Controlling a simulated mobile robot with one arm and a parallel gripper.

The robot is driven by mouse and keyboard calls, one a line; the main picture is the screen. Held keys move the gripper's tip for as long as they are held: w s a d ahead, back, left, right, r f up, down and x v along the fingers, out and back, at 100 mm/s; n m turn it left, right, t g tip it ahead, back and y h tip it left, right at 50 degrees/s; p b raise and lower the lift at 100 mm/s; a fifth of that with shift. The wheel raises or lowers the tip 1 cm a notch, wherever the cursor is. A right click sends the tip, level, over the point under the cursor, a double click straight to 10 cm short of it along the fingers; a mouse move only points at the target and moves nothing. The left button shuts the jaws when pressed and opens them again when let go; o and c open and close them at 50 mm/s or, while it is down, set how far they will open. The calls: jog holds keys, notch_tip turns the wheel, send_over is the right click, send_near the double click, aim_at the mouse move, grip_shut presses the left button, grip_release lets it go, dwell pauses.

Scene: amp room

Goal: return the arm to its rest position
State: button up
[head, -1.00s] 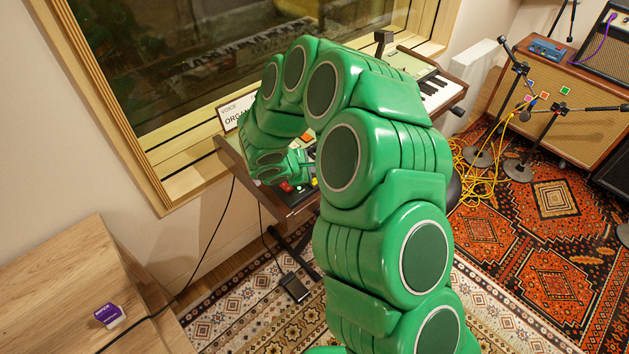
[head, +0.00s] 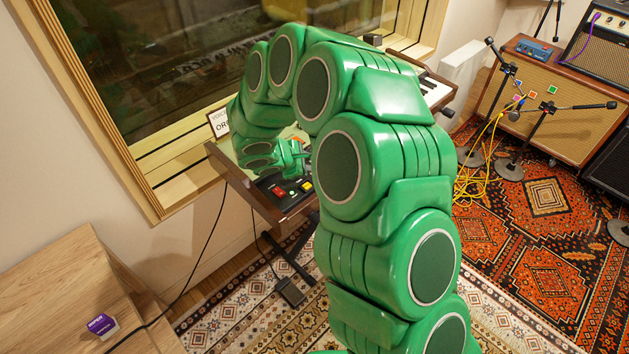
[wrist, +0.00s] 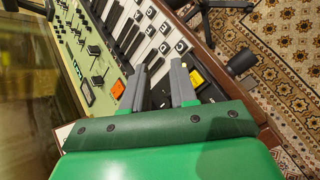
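My green segmented arm rises from the bottom of the head view and arches over to the left. Below the fingers are the white and black keys (wrist: 152,32) of the organ, with a yellow switch (wrist: 197,77) near the right finger. The organ (head: 292,205) stands under the window, and its red switch (head: 280,190) shows below the gripper.
A purple-and-white box (head: 102,325) lies on the wooden surface (head: 50,290) at lower left. A microphone stand (head: 508,168), yellow cables (head: 478,185) and an amplifier (head: 545,95) are at right. The patterned rug (head: 540,220) has open room right of my arm.

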jog(key=o, duration=0.7)
jog(key=d+r+m+g, duration=0.1)
jog(key=d, duration=0.1)
jog(key=w+d+r+m+g, duration=0.1)
jog(key=d, duration=0.1)
jog(key=w+d+r+m, duration=0.1)
jog(key=d, duration=0.1)
jog(key=shift+r+m+g+h, duration=0.2)
jog(key=shift+m+g+h, duration=0.2)
jog(key=o, duration=0.6)
jog(key=d+r+m+g, duration=0.1)
jog(key=d+r+m+g+y, duration=0.1)
jog(key=r+m, duration=0.1)
jog(key=shift+w+d+g, duration=0.25)
jog(key=shift+w+g, duration=0.05)
jog(key=shift+w, duration=0.1)
jog(key=w+a+r+m+g+y, duration=0.1)
jog(key=w+a+r+m+y, duration=0.2)
jog(key=r+y, duration=0.4)
notch_tip(320, 180, down, 9)
jog(key=h, duration=0.1)
jog(key=shift+w+d+r, duration=0.15)
jog(key=shift+w+d, duration=0.15)
jog(key=shift+w, duration=0.05)
